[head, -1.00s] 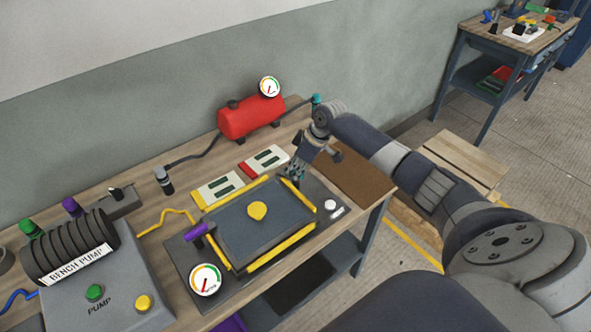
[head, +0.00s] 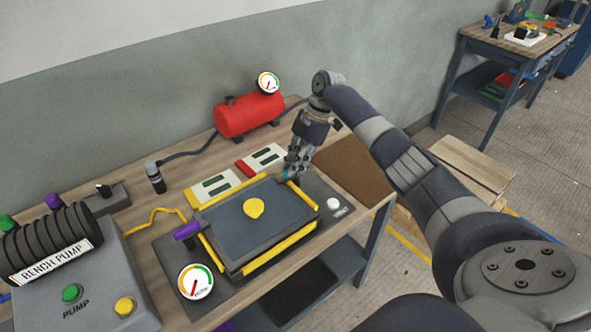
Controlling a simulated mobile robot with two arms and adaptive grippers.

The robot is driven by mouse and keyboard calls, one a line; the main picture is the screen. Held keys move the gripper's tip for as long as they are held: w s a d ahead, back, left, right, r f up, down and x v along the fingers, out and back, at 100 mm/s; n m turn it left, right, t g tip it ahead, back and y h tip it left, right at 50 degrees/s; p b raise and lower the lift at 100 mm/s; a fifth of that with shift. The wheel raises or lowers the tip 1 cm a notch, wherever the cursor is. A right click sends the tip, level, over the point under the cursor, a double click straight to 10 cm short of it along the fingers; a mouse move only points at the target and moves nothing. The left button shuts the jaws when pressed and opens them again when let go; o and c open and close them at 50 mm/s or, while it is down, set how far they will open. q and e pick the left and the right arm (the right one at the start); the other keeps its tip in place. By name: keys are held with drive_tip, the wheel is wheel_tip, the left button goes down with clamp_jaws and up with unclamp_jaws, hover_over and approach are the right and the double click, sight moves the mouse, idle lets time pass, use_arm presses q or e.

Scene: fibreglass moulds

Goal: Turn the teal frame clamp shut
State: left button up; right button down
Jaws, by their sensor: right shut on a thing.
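The teal frame clamp (head: 286,175) is a small teal piece at the far right corner of the yellow-edged frame (head: 313,197), mostly hidden by my fingers. My right gripper (head: 289,172) reaches down from above and is shut on the clamp. The frame surrounds a dark flat panel (head: 225,222) with a yellow knob-like piece (head: 254,207) in its middle. A purple handle (head: 187,230) stands at the frame's left side. My left gripper is out of view.
A round gauge (head: 195,281) stands at the bench's front. The bench pump (head: 60,275) is at the left. A red tank (head: 248,116) with a gauge is behind. Two cards (head: 213,187) lie beyond the frame. A brown mat (head: 352,167) lies clear at the right.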

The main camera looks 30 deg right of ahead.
drive_tip(key=shift+n+b, duration=0.5)
drive_tip(key=shift+n, duration=0.2)
drive_tip(key=shift+g, duration=0.3)
drive_tip(key=c, duration=1.6)
unclamp_jaws()
drive_tip(key=v, duration=1.2)
drive_tip(key=shift+s, duration=0.1)
